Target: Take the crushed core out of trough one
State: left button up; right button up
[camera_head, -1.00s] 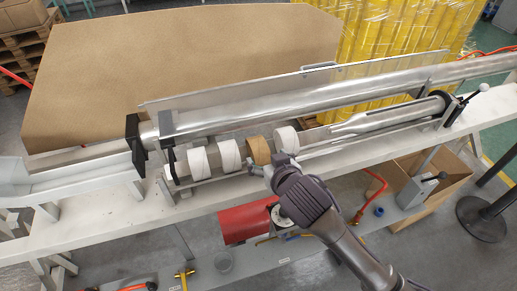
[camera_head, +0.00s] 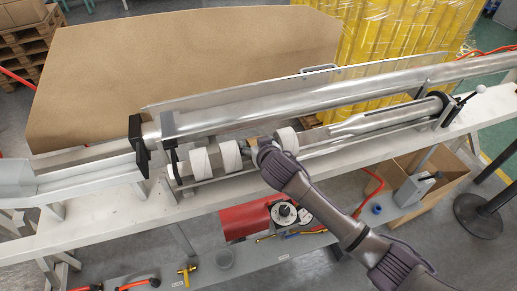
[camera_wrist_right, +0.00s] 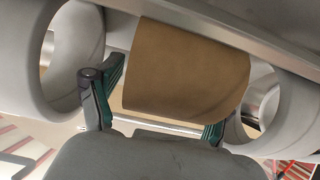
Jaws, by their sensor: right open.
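A brown cardboard core (camera_wrist_right: 185,68) fills the middle of the right wrist view; its lower edge looks bowed. It sits between white rolls in the trough, and my gripper mostly hides it in the head view. My right gripper (camera_head: 262,148) is open, with one green-padded finger toward each end of the core. I cannot tell whether the pads touch it. White rolls (camera_head: 200,163) and (camera_head: 230,156) lie left of the gripper, and another white roll (camera_head: 286,140) lies right of it. My left gripper is out of view.
A long shiny metal tube (camera_head: 290,108) runs behind the trough, with a clear panel behind it. A black clamp plate (camera_head: 136,140) stands at the left. Rolls close to both fingers leave little side room.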

jog(key=shift+c, duration=0.2)
jog(key=c, duration=1.2)
